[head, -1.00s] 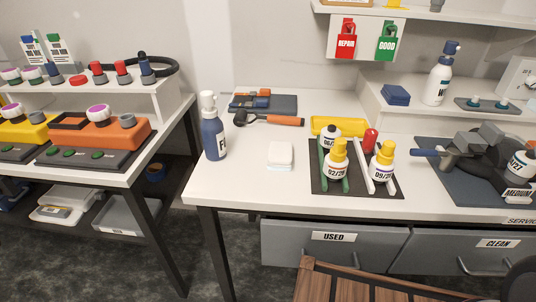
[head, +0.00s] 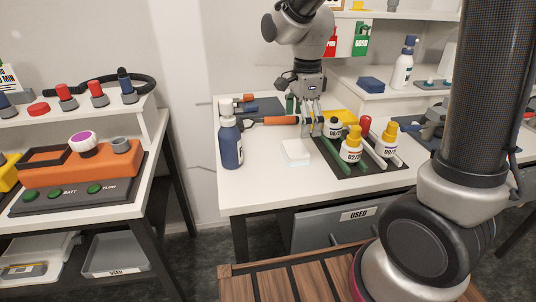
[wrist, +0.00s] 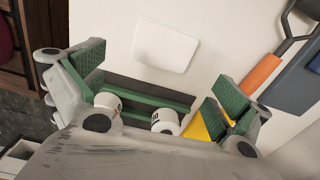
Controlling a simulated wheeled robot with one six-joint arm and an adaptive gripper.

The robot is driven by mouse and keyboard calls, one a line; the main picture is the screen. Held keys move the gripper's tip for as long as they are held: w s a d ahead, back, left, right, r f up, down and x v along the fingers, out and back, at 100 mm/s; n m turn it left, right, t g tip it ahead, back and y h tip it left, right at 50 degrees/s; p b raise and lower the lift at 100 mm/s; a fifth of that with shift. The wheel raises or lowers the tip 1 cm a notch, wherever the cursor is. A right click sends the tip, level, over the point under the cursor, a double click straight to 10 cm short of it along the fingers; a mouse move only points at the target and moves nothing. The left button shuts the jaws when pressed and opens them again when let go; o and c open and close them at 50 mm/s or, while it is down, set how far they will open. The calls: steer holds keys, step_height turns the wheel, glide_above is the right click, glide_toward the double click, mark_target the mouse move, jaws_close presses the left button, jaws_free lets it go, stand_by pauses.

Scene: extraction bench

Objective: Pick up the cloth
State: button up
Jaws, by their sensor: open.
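A white, flat pad with rounded corners, which looks like the folded cloth (head: 296,150), lies on the white bench near its front left part. It also shows in the wrist view (wrist: 165,45), at the top middle beyond the fingers. My gripper (head: 311,128) points down over the bench, just behind and right of the cloth in the head view. In the wrist view my gripper (wrist: 162,80) has its green-padded fingers wide apart with nothing held between them. The cloth is not between the pads, and I cannot tell the exact height.
A dark tray (head: 385,172) with yellow-capped bottles (head: 352,145) stands close right of the cloth. An orange-handled tool (head: 283,120) lies behind. A blue block (head: 371,84) sits on the shelf. Bench in front of the cloth is clear.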

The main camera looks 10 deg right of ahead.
mark_target(295, 147)
steer(key=shift+w+a+f+m, duration=0.15)
steer(key=shift+a+f+m, duration=0.15)
steer(key=shift+a+f, duration=0.55)
steer(key=f, duration=0.6)
steer(key=shift+d+f, duration=0.25)
steer(key=shift+f, duration=0.15)
steer(key=c, duration=0.8)
